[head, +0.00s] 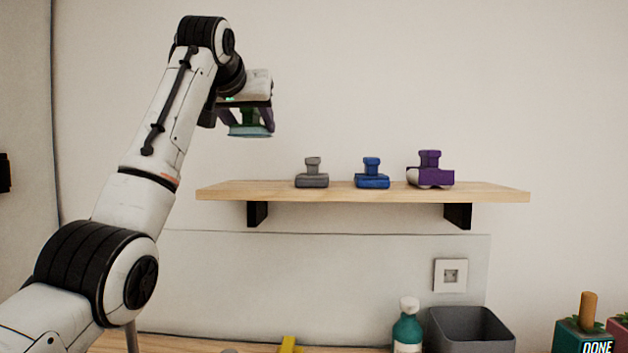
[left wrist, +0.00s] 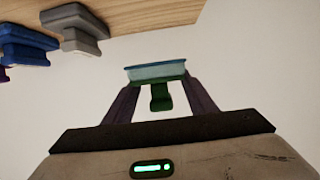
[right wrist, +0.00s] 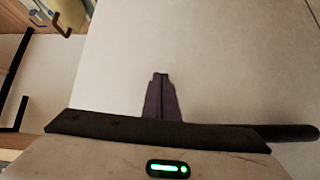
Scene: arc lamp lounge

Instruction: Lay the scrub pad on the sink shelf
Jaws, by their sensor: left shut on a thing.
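The scrub pad (head: 249,131), with a green grip and a pale teal pad, is in my left gripper (head: 252,122), above and left of the shelf's middle. The left wrist view shows the pad (left wrist: 156,72) with its green grip between the two fingers. The sink shelf (head: 250,191) is a light wooden board on dark brackets. It bears a grey scrubber (head: 312,176), a blue scrubber (head: 371,177) and a purple scrubber (head: 430,172). The left end of the shelf is bare. My right gripper (right wrist: 161,80) is shut and empty in the right wrist view.
Below the shelf are a wall socket (head: 451,276), a teal bottle (head: 407,330) with a white cap and a grey bin (head: 470,331). A green box (head: 583,337) marked DONE is at the lower right.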

